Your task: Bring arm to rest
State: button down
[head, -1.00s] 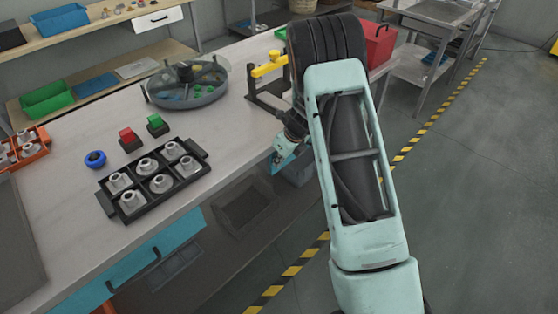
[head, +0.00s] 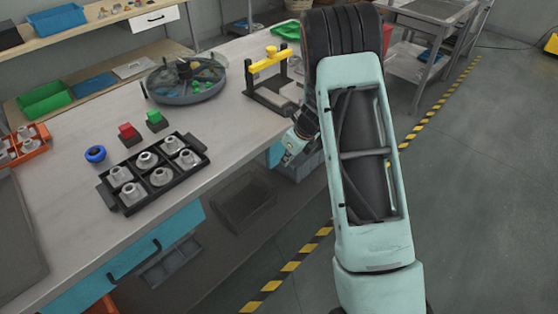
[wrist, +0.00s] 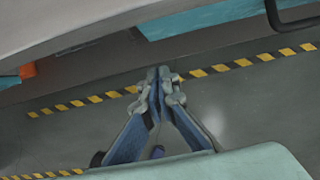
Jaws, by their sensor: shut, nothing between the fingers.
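My arm stretches up through the right half of the head view, its pale green link and black joint in front of the bench's right end. My gripper shows in the wrist view (wrist: 160,75) with its two fingertips together and nothing between them. It points down past the bench edge towards the floor with the yellow-black stripe. In the head view only a small part of my wrist shows beside the bench's front edge, and the fingertips are hard to make out there.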

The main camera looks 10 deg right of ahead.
jog(key=v, duration=0.8)
jog(key=shift+r, duration=0.35)
